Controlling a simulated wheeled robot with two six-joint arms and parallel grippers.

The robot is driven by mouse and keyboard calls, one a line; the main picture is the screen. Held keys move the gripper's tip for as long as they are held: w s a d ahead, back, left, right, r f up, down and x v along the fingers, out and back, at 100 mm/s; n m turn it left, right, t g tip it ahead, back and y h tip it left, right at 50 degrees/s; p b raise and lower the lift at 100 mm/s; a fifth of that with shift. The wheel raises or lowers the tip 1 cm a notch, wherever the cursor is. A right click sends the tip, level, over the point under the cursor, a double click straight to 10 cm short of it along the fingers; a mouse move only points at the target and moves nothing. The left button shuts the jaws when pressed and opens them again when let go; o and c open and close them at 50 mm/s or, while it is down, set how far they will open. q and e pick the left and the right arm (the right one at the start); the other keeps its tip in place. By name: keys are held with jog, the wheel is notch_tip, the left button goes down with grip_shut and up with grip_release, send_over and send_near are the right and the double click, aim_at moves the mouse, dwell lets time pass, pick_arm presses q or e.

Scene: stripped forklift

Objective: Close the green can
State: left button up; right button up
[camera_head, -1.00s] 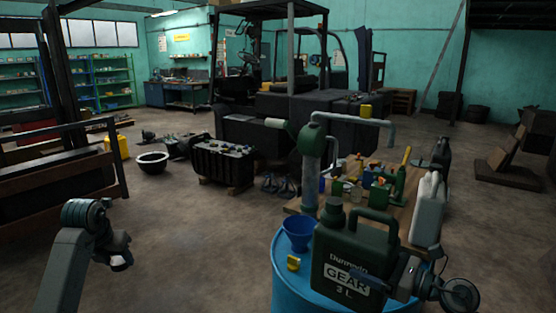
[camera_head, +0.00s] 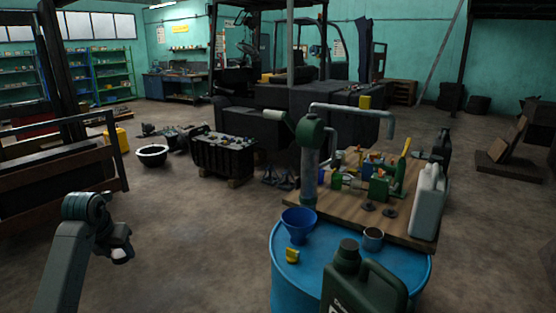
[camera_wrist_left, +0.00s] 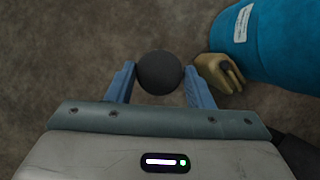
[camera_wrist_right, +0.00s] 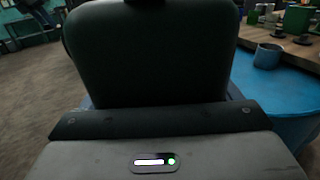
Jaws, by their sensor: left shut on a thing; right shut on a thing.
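The dark green can (camera_head: 365,290) is at the bottom of the head view, cut off by the frame edge, in front of the blue drum. Its neck (camera_head: 348,247) points up; I cannot tell whether the dark top is open. The can fills the right wrist view (camera_wrist_right: 150,55), where my right gripper (camera_wrist_right: 160,102) is shut on it, its fingers mostly hidden. My left gripper (camera_head: 122,256) is off to the left over the floor. In the left wrist view, its blue fingers (camera_wrist_left: 158,82) are shut on a round dark cap (camera_wrist_left: 158,70).
The blue drum (camera_head: 350,270) carries a blue funnel (camera_head: 299,224), a small yellow object (camera_head: 292,256) and a pump (camera_head: 310,160).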

jog(key=shift+s+a+r, duration=0.1)
jog(key=shift+s+r, duration=0.05)
jog(key=shift+s, duration=0.35)
jog(key=shift+a, duration=0.1)
jog(key=w+a+f+n+g+y, duration=0.1)
jog(key=a+n+g+y, duration=0.3)
jog(key=a, duration=0.3)
jog(key=w+a+f+n+g+y, duration=0.1)
jog(key=a+n+g+y, duration=0.2)
jog(key=a+g, duration=0.2)
jog(key=a, duration=0.3)
jog(key=shift+w+f+n+y, duration=0.25)
jog(key=shift+n+y, duration=0.15)
